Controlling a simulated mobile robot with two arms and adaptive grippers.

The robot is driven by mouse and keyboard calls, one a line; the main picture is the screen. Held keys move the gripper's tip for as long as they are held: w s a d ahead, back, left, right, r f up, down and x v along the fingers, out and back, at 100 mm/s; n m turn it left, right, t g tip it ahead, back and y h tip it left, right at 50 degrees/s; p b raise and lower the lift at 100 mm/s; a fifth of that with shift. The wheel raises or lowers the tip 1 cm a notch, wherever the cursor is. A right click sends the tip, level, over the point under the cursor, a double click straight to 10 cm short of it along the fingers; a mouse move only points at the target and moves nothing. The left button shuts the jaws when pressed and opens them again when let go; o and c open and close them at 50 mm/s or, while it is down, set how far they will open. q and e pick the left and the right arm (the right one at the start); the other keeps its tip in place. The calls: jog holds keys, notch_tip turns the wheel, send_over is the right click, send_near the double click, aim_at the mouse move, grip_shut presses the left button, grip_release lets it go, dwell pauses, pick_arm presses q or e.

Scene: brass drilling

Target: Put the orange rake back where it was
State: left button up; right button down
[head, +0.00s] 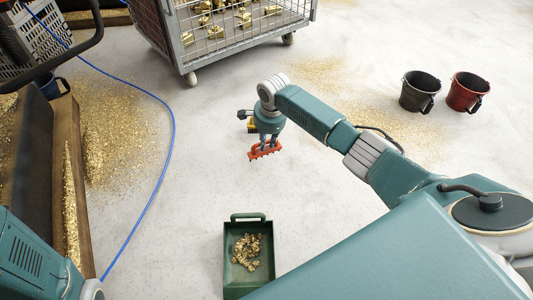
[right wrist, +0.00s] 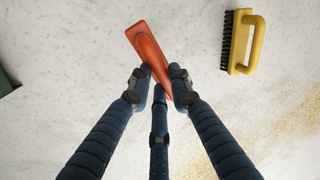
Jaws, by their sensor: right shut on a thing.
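The orange rake (head: 265,149) hangs in my right gripper (head: 268,138), with its short teeth pointing down in the head view. In the right wrist view, the fingers of my right gripper (right wrist: 160,84) are shut around the rake (right wrist: 148,48), whose orange part sticks out beyond them. Pale floor shows around it; I cannot tell how high it is above the floor. Only a part of my left arm shows at the lower left of the head view, and the left gripper is outside the picture.
A yellow brush (right wrist: 243,42) with black bristles lies beside the rake. A green dustpan (head: 274,262) holds brass pieces. A wire cart (head: 238,42), a black bucket (head: 419,92) and a red bucket (head: 466,93) stand farther back. A blue cable (head: 160,180) crosses the left floor. Brass chips (head: 118,125) are scattered there.

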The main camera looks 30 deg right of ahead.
aim_at(266, 150)
notch_tip(266, 150, down, 4)
jog(key=b, duration=0.3)
jog(key=shift+f, duration=0.1)
jog(key=c, duration=1.6)
grip_release()
